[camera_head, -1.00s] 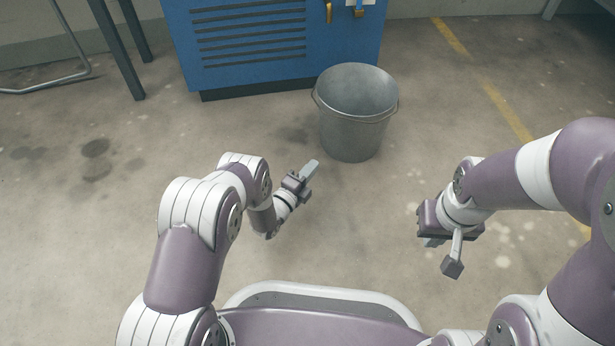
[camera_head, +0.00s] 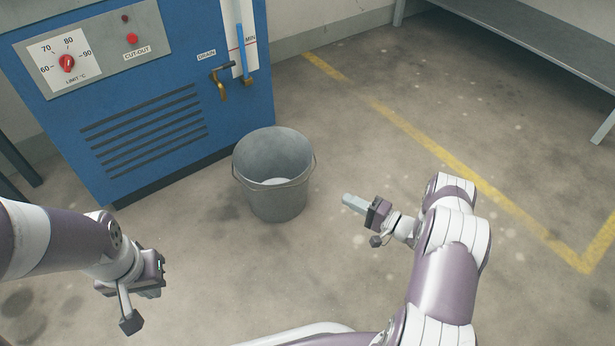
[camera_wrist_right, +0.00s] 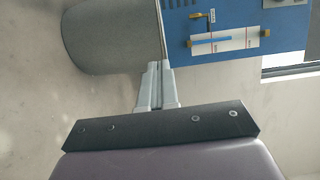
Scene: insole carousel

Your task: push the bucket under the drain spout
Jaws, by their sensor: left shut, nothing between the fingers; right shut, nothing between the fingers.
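The grey metal bucket (camera_head: 276,198) stands upright on the floor in front of the blue machine's right corner, with a pale patch inside. The brass drain spout (camera_head: 222,92) sticks out of the machine below the DRAIN label, behind and left of the bucket's mouth. My right gripper (camera_head: 348,201) is shut and empty, right of the bucket, pointing toward it with a gap. In the right wrist view the shut fingers (camera_wrist_right: 156,92) show beside the bucket's wall (camera_wrist_right: 108,38). My left gripper (camera_head: 131,305) is shut and empty, at lower left, away from the bucket.
The blue machine (camera_head: 150,90) stands behind and left of the bucket, with a gauge panel (camera_head: 240,40) above the spout. A grey bench (camera_head: 540,35) is at upper right. A yellow floor line (camera_head: 430,148) runs across open floor to the right.

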